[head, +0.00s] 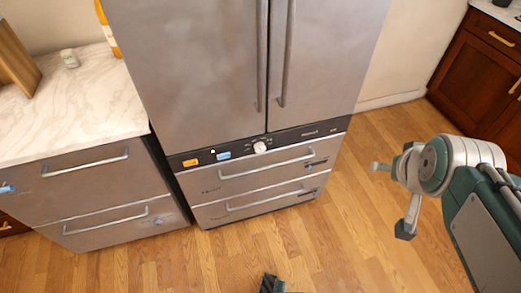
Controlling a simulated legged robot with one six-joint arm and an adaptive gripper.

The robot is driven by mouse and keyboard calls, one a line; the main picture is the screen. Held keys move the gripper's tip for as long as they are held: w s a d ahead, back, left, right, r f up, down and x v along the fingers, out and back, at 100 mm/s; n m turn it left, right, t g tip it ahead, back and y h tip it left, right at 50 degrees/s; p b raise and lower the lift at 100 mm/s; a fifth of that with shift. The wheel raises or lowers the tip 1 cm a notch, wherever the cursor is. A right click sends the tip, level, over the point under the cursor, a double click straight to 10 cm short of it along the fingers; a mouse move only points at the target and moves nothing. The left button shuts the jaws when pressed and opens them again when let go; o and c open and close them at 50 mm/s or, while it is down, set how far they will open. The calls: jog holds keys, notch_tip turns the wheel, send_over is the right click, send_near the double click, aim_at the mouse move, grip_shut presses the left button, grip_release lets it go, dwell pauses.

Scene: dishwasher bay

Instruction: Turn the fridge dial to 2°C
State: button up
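The fridge (190,70) is a large grey metal unit with two upper doors and two lower drawers. A dark control strip (305,135) runs across it between doors and drawers. The dial (260,147) is a small pale round knob at about the middle of this strip. Tiny marks lie around it, too small to read, so I cannot tell its setting. My gripper (405,205) is at the right over open floor, well apart from the fridge and dial. It is seen at an angle, and I cannot tell how far its fingers are spread.
An orange label (190,163) and a blue label (223,156) sit left of the dial. Long handles (262,60) hang above the strip, and drawer handles (268,168) stick out below. A marble counter (80,110) stands left, brown cabinets (475,65) right.

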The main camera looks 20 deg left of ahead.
jog(key=w+a+f+n+t+y, duration=0.1)
jog(key=w+a+f+t, duration=0.1)
jog(key=w+a+f, duration=0.45)
jog(key=w+a+f+n+t+y, duration=0.1)
jog(key=w+a+f, duration=0.2)
jog(key=w, duration=0.6)
jog(key=w+a+f+n+t+y, duration=0.2)
jog(key=w+a+f, duration=0.25)
jog(key=w, duration=0.35)
jog(key=n+t+y, duration=0.2)
jog(key=y, duration=0.2)
send_near(261, 150)
jog(key=w+d+r, duration=0.2)
jog(key=w+r, duration=0.2)
jog(key=s+a+f+n+t+y, duration=0.1)
jog(key=s+f+y, duration=0.1)
jog(key=s+f, duration=0.3)
jog(key=x, duration=1.1)
jog(key=shift+w+a+f, duration=0.1)
jog(key=shift+w+f, duration=0.25)
jog(key=shift+w, duration=0.05)
jog(key=c, duration=1.1)
